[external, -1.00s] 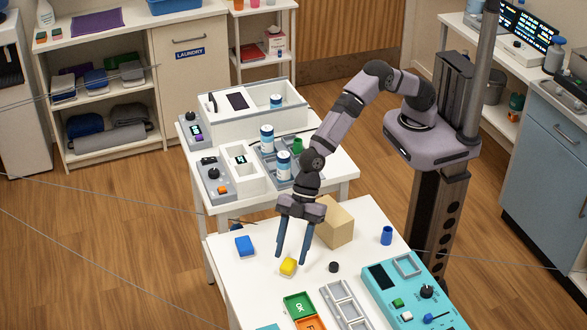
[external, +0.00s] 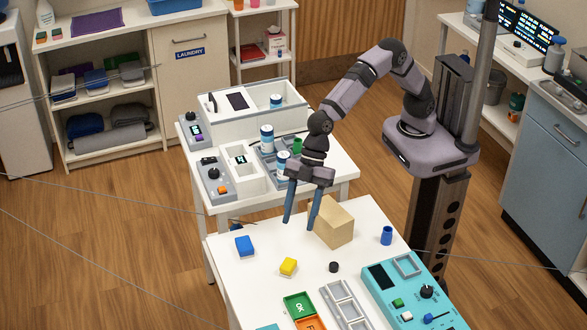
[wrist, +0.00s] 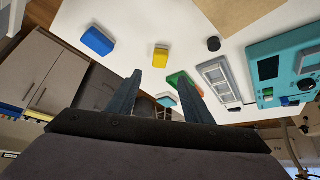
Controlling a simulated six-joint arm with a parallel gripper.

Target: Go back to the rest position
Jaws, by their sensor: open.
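My gripper (external: 299,222) is open and empty. It hangs above the back edge of the white front table (external: 225,265), to the left of a tan box (external: 335,228). The yellow block (external: 288,267) lies on the table, apart from the fingers. The blue block (external: 245,246) lies to its left. In the wrist view, my fingers (wrist: 158,92) are spread with nothing between them. The yellow block (wrist: 160,58) and blue block (wrist: 98,41) also show there.
A black knob-like piece (external: 334,267) and a blue cup (external: 386,236) stand on the table. A grey slotted tray (external: 345,305), green and orange bins (external: 299,306) and a teal panel (external: 415,300) fill its front. A table with bottles (external: 267,139) stands behind.

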